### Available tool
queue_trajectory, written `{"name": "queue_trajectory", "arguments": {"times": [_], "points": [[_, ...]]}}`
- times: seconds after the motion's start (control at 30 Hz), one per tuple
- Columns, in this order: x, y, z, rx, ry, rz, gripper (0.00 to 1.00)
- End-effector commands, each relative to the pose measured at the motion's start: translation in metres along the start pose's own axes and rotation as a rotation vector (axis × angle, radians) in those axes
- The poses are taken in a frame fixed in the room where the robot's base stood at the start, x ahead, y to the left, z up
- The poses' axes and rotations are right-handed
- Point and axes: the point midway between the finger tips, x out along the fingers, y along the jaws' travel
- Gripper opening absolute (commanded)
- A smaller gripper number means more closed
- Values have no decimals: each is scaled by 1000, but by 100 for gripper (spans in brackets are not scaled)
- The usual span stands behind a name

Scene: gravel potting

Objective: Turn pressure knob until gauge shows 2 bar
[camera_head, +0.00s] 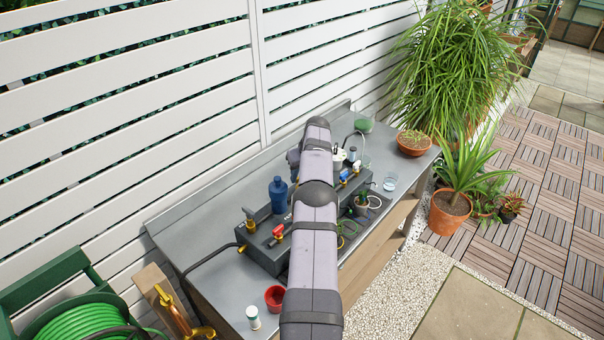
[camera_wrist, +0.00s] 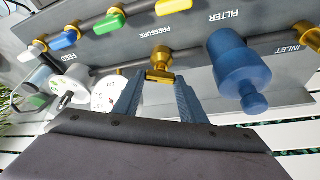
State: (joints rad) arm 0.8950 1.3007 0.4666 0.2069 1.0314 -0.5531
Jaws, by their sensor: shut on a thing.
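The brass pressure knob (camera_wrist: 160,58) stands out from the grey panel by the word PRESSURE in the wrist view. My gripper (camera_wrist: 157,82) is shut on its T-shaped brass handle, with one blue-grey finger on each side. A round white gauge (camera_wrist: 104,94) sits just left of the fingers, partly hidden by the left one. Its needle and figures are too small to read. In the head view my arm covers the knob and the gripper.
A blue filter bottle (camera_wrist: 235,70) stands close right of the fingers; it also shows in the head view (camera_head: 278,194). Green, yellow and blue valve levers line the panel. A red cup (camera_head: 274,297) and white bottle (camera_head: 253,317) stand on the near bench. A slatted fence rises behind.

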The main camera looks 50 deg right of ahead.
Motion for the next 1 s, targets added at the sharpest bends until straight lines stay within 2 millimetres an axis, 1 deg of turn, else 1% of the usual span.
{"name": "queue_trajectory", "arguments": {"times": [0.4,0.43,0.47,0.5,0.83,1.0], "points": [[-1,0,-1,-10,2,-2,15],[-1,0,-1,-9,2,-2,40],[-1,0,-1,-9,2,-2,47],[-1,0,-1,-9,2,-2,56],[-1,0,0,-8,0,-3,56],[-5,1,0,-8,1,-2,56]]}}
